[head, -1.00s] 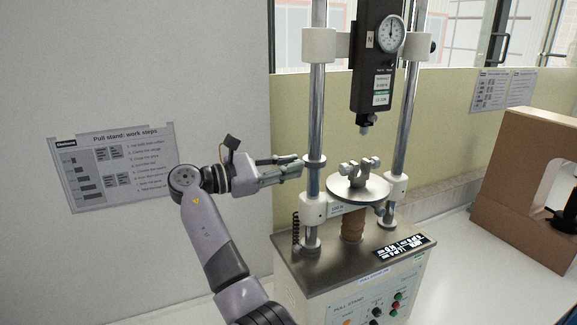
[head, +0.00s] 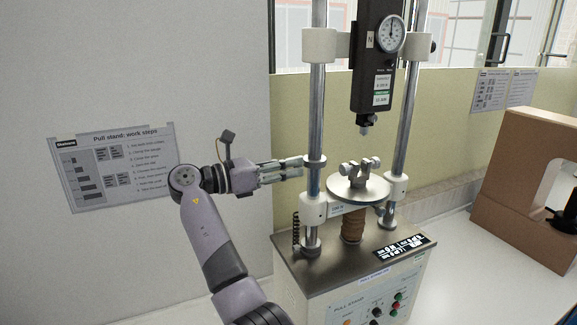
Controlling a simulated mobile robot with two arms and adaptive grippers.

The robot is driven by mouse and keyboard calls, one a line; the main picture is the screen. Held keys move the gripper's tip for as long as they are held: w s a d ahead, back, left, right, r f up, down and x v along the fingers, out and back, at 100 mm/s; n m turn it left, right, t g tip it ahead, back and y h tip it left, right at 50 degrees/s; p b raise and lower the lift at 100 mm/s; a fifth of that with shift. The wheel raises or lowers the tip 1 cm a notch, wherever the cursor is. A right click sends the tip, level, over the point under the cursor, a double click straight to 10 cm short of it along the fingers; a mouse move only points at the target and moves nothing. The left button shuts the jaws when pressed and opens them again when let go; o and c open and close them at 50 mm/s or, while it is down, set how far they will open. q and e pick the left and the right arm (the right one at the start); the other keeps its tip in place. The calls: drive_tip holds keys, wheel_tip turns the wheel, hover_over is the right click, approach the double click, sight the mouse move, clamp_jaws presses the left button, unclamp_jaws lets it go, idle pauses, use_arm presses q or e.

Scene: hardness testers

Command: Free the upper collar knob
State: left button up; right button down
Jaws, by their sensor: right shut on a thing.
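The pull stand's left column (head: 316,110) carries a slim pale collar (head: 316,161), above the table bracket (head: 314,206). My right gripper (head: 301,166) comes level from the left and its fingertips are at the left side of this collar. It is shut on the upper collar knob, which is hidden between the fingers. Another collar (head: 310,246) sits at the foot of the same column. My left gripper is not in view.
The round plate (head: 358,188) with its clamp stands just right of the column. The dark force gauge (head: 377,65) hangs above it. A brown frame (head: 528,185) stands at the right. A printed sheet (head: 115,167) is on the wall behind my arm.

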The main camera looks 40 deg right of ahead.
drive_tip(key=c, duration=1.5)
unclamp_jaws()
drive_tip(key=shift+a, duration=0.1)
drive_tip(key=v, duration=1.2)
